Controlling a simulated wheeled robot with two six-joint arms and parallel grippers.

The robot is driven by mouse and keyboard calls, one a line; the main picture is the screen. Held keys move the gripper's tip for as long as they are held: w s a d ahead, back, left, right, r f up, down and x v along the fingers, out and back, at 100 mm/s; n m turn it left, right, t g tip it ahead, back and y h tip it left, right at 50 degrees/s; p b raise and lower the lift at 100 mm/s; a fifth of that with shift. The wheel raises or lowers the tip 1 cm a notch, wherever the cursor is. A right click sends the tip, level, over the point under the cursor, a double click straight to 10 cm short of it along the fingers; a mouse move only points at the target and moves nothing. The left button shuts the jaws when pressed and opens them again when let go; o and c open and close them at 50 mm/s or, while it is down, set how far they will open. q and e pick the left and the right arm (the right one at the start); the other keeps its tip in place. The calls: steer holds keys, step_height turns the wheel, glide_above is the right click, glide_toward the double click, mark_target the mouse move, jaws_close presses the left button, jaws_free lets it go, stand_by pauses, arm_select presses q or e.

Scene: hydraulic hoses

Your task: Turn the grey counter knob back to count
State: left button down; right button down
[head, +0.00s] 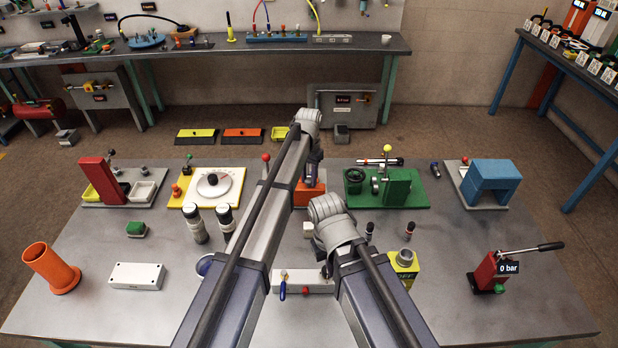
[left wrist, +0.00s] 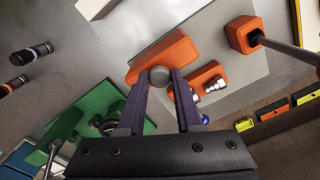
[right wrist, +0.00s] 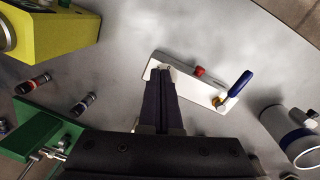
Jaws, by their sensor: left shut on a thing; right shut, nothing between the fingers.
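The grey counter knob (left wrist: 159,76) shows in the left wrist view as a small round knob against an orange block (left wrist: 168,52). My left gripper (left wrist: 160,86) is closed with its dark fingertips on either side of this knob. In the head view the orange block (head: 308,196) is partly hidden by my left arm, and the knob cannot be made out. My right gripper (right wrist: 164,72) is shut and empty, above one end of a white valve block (right wrist: 192,84) with a blue lever and a red knob.
An orange post with a rod (left wrist: 243,34) and an orange piece with metal couplings (left wrist: 210,78) are close to my left gripper. A green fixture (head: 397,188) stands to the right. A yellow can (head: 403,266) stands beside my right arm.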

mark_target(309, 180)
arm_select(q)
steer(key=shift+n, duration=1.6)
steer(key=c, duration=0.6)
jaws_free()
steer(key=shift+r, duration=0.1)
step_height(309, 180, up, 8)
steer(key=p, duration=0.8)
arm_select(e)
step_height(309, 180, up, 8)
arm_select(q)
steer(key=shift+f, duration=0.2)
arm_select(e)
steer(key=shift+f, duration=0.15)
